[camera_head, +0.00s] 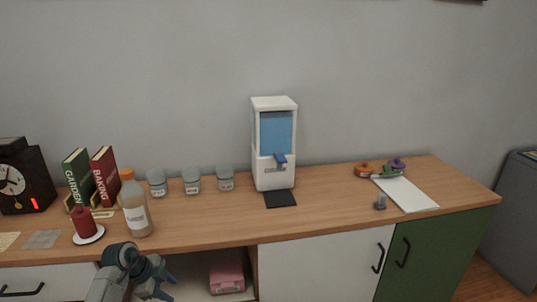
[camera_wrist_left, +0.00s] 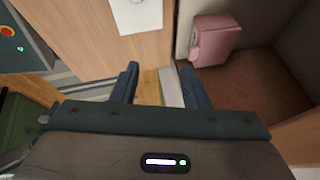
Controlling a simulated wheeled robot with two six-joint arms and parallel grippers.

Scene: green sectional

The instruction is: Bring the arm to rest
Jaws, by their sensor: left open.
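My left arm comes in at the bottom left of the head view. Its gripper (camera_head: 163,283) is low, in front of the sideboard's front and below the edge of the wooden top (camera_head: 225,225). In the left wrist view the two dark blue fingers of the left gripper (camera_wrist_left: 160,84) stand apart with nothing held between them. My right arm and gripper are not in view.
An open compartment with a pink box (camera_head: 227,277) lies right of the left gripper; the box also shows in the left wrist view (camera_wrist_left: 215,40). An orange-capped bottle (camera_head: 135,207) and a red candle (camera_head: 84,223) stand near the front edge. A white dispenser (camera_head: 272,178) stands behind.

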